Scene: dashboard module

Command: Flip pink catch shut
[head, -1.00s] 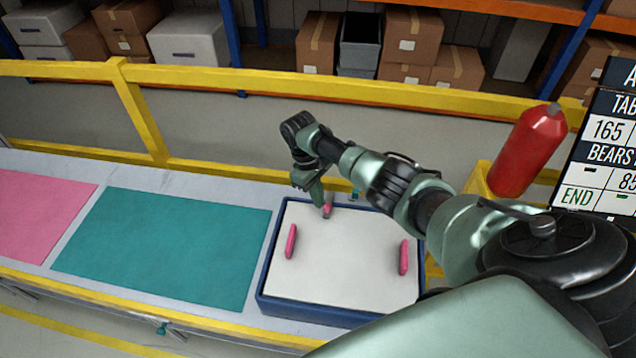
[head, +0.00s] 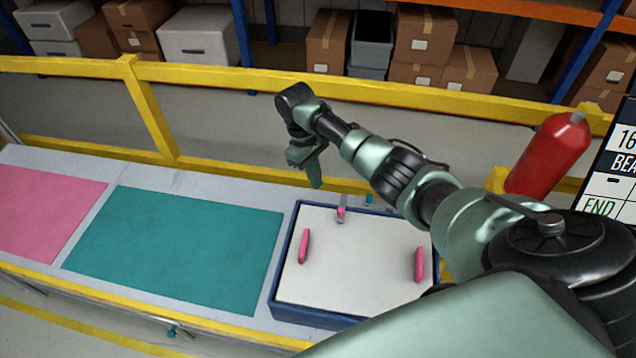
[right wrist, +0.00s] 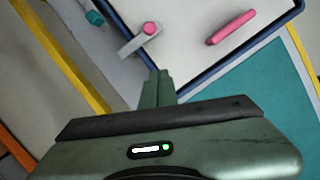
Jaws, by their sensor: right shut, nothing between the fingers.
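The pink catch is a grey strip with a pink knob (head: 341,212) at the back edge of a white panel (head: 352,265) in a blue tray (head: 274,295). In the right wrist view the strip lies across the tray rim, with its pink knob (right wrist: 150,28) over the panel. My right gripper (head: 316,184) is shut and empty, above and left of the catch in the head view. Its fingertips (right wrist: 157,77) show apart from the strip in the right wrist view. My left gripper is not in view.
Two pink handles (head: 304,246) (head: 420,264) stand on the panel. A small teal piece (head: 369,199) is behind the tray. Teal (head: 175,245) and pink (head: 45,215) mats lie left on the bench. A yellow rail (head: 230,78) runs behind; a red cylinder (head: 550,152) stands right.

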